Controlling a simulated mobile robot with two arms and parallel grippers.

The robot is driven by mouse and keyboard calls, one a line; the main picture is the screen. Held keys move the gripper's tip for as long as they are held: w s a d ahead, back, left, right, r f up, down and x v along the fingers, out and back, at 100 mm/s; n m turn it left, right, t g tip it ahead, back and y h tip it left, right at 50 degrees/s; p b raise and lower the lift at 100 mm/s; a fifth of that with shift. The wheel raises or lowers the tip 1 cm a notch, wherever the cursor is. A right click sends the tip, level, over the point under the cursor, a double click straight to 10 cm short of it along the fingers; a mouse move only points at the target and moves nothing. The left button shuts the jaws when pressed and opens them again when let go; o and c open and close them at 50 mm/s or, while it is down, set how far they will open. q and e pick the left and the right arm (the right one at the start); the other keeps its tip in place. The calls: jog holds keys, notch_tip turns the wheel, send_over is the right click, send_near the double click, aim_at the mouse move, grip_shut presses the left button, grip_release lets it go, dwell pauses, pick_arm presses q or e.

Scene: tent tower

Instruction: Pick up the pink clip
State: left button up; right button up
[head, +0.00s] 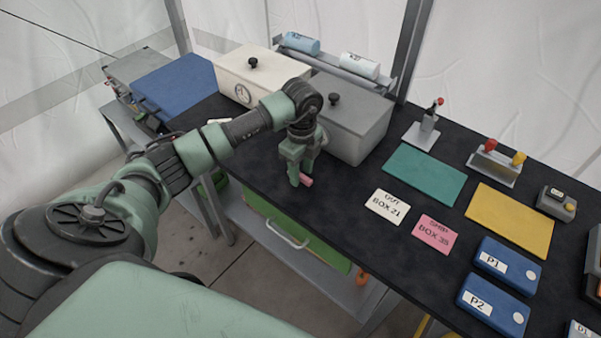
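The pink clip (307,181) is a small pink piece at the fingertips of my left gripper (301,180), over the black table near its front edge. The gripper points down and its fingers sit around or right beside the clip. Part of the clip is hidden by the fingers. I cannot tell whether the fingers are closed on it, or whether it touches the table. My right gripper is not in view.
A grey lidded box (343,125) and a white lidded box (256,75) stand behind my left arm. Cards, a green mat (424,175), a yellow mat (511,219) and blue boxes (507,265) lie to the right. A green drawer (296,238) is below the tabletop.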

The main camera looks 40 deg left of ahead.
pick_arm(q)
jog(key=shift+s, duration=0.1)
jog(key=shift+f, duration=0.1)
grip_shut()
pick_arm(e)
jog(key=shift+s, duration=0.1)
